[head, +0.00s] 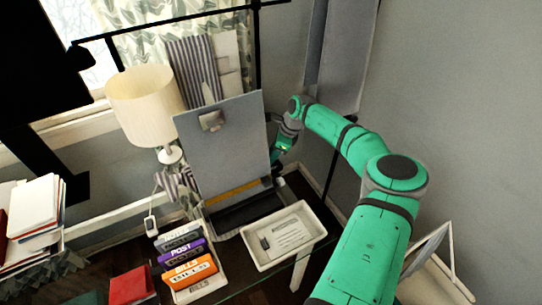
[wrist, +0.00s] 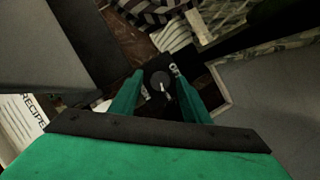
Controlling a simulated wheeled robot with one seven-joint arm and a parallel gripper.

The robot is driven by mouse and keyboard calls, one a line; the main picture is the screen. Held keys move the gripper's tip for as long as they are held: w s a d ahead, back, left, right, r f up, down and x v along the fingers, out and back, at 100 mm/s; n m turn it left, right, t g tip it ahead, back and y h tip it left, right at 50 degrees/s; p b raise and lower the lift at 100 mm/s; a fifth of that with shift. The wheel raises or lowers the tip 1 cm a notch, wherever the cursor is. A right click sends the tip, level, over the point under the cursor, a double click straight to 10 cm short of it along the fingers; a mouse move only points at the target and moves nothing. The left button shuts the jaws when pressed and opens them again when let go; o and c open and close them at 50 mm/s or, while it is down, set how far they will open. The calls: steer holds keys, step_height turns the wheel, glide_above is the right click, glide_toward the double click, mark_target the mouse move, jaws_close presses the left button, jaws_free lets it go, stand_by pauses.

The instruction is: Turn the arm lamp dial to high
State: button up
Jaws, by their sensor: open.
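The arm lamp (head: 185,19) is black, with a long bar across the top of the head view, a pole and a shade at the left end. Its round dark dial (wrist: 160,81) sits on a black box (wrist: 188,62) in the wrist view. The dial has a white pointer mark aimed down and slightly right. White lettering beside it is partly hidden and hard to read. My gripper (wrist: 158,78) is open, its green fingers on either side of the dial; I cannot tell whether they touch it. In the head view my gripper (head: 282,146) is partly behind the grey board.
A grey clipboard-like board (head: 222,140) stands just left of my gripper. A wall is to the right.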

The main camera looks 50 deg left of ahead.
steer(key=c, duration=1)
steer(key=shift+c, duration=0.2)
steer(key=shift+s+m+t+y, duration=0.15)
steer(key=shift+m+t, duration=0.3)
steer(key=shift+m, duration=0.7)
steer(key=shift+w+m+t+y, duration=0.15)
steer(key=shift+m+t, duration=0.3)
steer(key=shift+m, duration=0.7)
steer(key=shift+s, duration=0.1)
steer(key=o, duration=1)
steer(key=shift+o, duration=0.2)
